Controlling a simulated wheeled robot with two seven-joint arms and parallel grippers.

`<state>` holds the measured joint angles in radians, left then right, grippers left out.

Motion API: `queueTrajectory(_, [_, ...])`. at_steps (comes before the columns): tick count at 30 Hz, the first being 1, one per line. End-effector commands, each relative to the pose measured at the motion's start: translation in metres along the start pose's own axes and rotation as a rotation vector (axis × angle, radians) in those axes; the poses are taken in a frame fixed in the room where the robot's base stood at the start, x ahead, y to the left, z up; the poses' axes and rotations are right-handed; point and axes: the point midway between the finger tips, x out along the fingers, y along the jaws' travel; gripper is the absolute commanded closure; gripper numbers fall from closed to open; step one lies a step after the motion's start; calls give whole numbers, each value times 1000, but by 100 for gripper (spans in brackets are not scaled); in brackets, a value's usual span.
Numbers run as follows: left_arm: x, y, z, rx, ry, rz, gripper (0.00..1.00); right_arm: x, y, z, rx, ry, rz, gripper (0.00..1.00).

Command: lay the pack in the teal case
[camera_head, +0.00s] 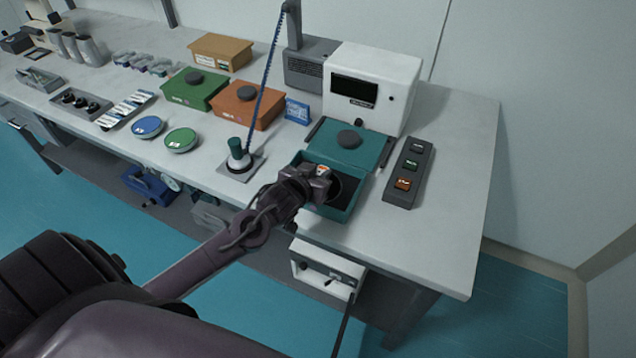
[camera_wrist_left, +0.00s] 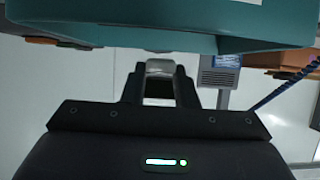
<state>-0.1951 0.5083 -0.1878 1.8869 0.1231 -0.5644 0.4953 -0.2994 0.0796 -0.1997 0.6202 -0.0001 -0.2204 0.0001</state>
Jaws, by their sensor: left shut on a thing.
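The teal case (camera_head: 334,209) stands open near the table's front edge, with its lid (camera_head: 349,150) tilted back behind it. My left gripper (camera_head: 325,180) is over the open case, its hand covering the left part of the opening. It is shut on a small pack (camera_head: 322,170) with orange and white on it. In the left wrist view, a pale grey piece of the pack (camera_wrist_left: 160,67) shows between the dark fingers (camera_wrist_left: 159,86). A teal surface (camera_wrist_left: 160,28) fills the top of that view. Whether the pack touches the case is hidden. My right gripper is not in view.
A dark holder (camera_head: 409,173) with several small coloured items lies right of the case. A white instrument (camera_head: 372,88) stands behind it. A green-handled tool (camera_head: 238,155) on a coiled blue cord stands to the left. The table's right front corner (camera_head: 440,255) is clear.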

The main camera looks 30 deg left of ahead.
Motion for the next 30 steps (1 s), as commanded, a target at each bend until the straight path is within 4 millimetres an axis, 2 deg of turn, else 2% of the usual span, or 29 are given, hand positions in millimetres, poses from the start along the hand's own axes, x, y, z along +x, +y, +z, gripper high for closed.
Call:
queueTrajectory(11, [18, 0, 36, -2, 2, 0, 95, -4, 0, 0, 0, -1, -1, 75])
queueTrajectory(23, [20, 0, 42, -1, 2, 0, 95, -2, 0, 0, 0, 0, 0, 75])
queueTrajectory(24, [20, 0, 42, -1, 2, 1, 71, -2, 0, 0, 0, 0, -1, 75])
queueTrajectory(28, [20, 0, 41, -1, 2, 1, 54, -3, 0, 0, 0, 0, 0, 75])
queueTrajectory(30, [20, 0, 41, -1, 2, 1, 52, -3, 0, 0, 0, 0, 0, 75])
